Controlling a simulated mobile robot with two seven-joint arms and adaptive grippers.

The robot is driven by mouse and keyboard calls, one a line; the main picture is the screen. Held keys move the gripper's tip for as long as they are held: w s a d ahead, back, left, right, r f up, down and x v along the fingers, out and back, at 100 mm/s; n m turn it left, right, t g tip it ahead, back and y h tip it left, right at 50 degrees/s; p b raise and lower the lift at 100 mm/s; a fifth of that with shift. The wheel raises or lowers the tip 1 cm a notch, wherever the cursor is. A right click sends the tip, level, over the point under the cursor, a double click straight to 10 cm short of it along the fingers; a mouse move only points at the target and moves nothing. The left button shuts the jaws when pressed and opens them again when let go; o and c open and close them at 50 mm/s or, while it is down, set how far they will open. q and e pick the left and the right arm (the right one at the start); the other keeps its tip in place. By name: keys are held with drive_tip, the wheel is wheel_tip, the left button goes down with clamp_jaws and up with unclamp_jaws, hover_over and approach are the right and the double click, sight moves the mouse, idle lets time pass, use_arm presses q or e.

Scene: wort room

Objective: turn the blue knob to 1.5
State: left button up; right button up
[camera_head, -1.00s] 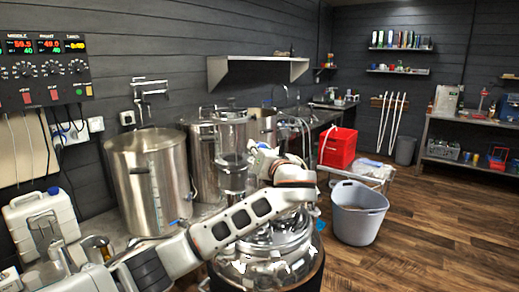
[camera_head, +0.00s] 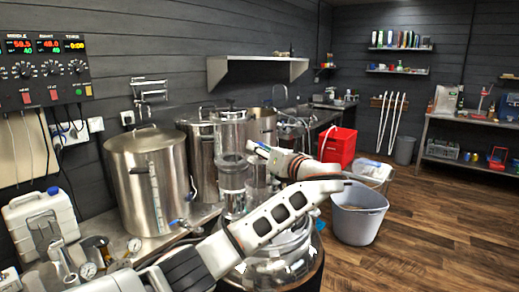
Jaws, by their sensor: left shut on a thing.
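My left arm comes in from the lower left, bends at the right above the steel vessel (camera_head: 270,262), and points back left. My left gripper (camera_head: 254,147) is at its far end, beside the clear cylinder (camera_head: 232,178). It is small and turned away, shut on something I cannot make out. No blue knob with a readable scale shows. A small blue part (camera_head: 178,222) sits low at the front of the large steel kettle (camera_head: 146,180). The control panel (camera_head: 45,72) at the upper left has dark knobs and lit displays. My right gripper is not in view.
More steel kettles (camera_head: 200,150) stand along the wall counter. A white canister (camera_head: 45,215) and a gauge (camera_head: 88,270) are at the lower left. A grey tub (camera_head: 360,215) and a red box (camera_head: 338,147) are at the right.

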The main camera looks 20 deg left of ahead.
use_arm(q)
drive_tip(key=shift+r, duration=0.1)
drive_tip(key=o, duration=1.1)
drive_tip(key=v, duration=0.7)
drive_tip(key=shift+s+d, duration=0.15)
